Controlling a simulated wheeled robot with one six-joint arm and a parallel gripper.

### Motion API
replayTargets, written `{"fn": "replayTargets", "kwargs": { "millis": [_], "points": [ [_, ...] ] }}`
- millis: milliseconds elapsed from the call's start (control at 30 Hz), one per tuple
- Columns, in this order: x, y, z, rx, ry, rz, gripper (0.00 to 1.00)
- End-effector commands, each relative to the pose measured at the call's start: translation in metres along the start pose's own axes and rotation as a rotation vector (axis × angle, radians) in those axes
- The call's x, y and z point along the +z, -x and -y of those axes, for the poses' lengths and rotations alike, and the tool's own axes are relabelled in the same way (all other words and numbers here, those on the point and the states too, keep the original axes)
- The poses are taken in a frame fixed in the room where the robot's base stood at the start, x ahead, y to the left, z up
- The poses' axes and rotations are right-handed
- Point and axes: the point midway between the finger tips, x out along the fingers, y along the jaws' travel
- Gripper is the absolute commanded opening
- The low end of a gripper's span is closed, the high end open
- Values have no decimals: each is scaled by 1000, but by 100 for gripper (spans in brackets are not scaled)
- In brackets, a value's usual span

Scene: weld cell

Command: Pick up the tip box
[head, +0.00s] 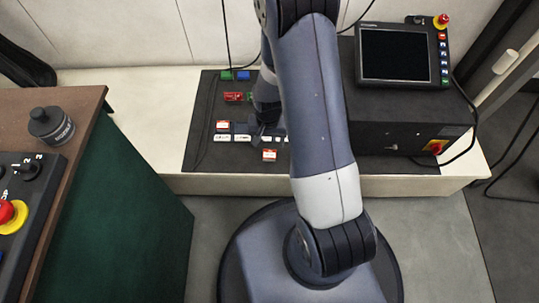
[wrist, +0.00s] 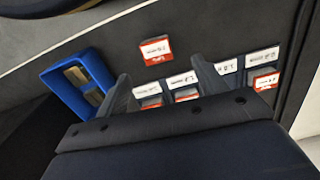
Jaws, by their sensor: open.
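Several small red boxes with white tops lie on the dark mat, and I cannot read which is the tip box. In the wrist view, one red-and-white box (wrist: 155,51) lies beyond my gripper (wrist: 161,73), apart from the fingers. Another (wrist: 186,95) shows between the two spread fingers, partly hidden by my gripper's body, and a third (wrist: 265,82) is right of the right finger. In the head view, red-and-white boxes lie left of my gripper (head: 262,131) (head: 223,126) and just in front of it (head: 269,155). My gripper is open, holding nothing visible.
White label strips (head: 222,138) run along the mat (head: 200,155). A blue tray (wrist: 62,93) lies left of my fingers in the wrist view. Red (head: 233,97), green (head: 226,76) and blue (head: 242,75) items lie further back. A black control unit (head: 400,115) stands to the right.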

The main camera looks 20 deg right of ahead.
Motion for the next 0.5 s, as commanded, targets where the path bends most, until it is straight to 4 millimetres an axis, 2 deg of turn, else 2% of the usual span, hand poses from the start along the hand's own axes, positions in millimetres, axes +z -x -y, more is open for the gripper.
{"fn": "replayTargets", "kwargs": {
  "millis": [33, 267, 500],
  "points": [
    [0, -11, 0, 0, 0, 1, 67],
    [0, -23, -1, 0, 1, 0, 67],
    [2, -54, -5, 1, 1, 1, 67]
  ]
}}
